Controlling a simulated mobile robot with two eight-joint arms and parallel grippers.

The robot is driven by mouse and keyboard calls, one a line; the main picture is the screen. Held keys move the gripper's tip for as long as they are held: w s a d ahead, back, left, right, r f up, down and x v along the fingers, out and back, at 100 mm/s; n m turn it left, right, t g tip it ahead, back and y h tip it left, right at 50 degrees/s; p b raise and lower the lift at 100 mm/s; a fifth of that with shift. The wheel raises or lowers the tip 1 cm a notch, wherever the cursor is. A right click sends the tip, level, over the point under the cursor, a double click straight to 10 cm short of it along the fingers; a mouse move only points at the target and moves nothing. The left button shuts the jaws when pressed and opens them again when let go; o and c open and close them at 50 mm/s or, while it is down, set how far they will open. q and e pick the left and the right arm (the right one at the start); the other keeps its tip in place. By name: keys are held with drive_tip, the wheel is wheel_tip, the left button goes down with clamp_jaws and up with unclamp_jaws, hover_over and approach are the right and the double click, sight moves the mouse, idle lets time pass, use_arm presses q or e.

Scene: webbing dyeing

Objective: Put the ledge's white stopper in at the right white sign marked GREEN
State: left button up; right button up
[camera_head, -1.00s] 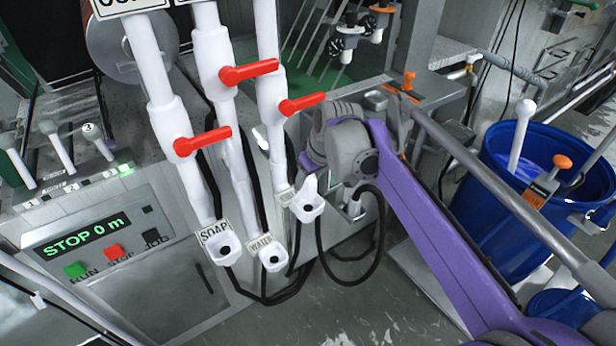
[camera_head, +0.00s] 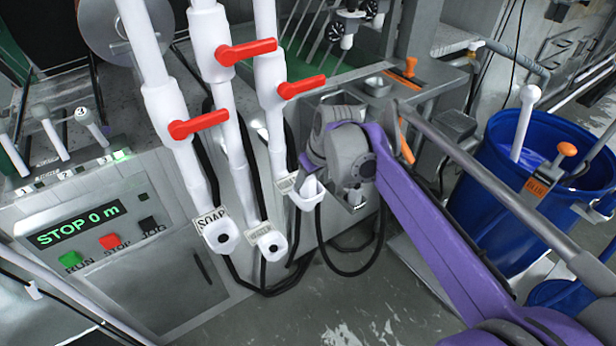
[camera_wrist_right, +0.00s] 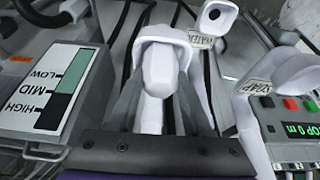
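The rightmost white spout (camera_head: 303,203) ends in an open cup beside a small white sign (camera_head: 287,184), too small to read. A white stopper (camera_head: 311,188) is at the mouth of this cup; I cannot tell how deep it sits. In the right wrist view the stopper (camera_wrist_right: 160,70) is between the finger pads, in front of the cup's rim (camera_wrist_right: 165,36). My right gripper (camera_wrist_right: 160,85) appears shut on it, pointing at the cup. In the head view its fingers are mostly hidden behind the wrist. My left gripper is not in view.
The SOAP spout (camera_head: 221,236) and WATER spout (camera_head: 268,243) stand left of the cup, with red valve handles (camera_head: 200,125) above. Black hoses hang behind. A control panel (camera_head: 80,228) reads STOP 0 m. A blue barrel (camera_head: 500,220) stands right. The floor in front is clear.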

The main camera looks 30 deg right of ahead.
drive_tip(key=o, duration=0.5)
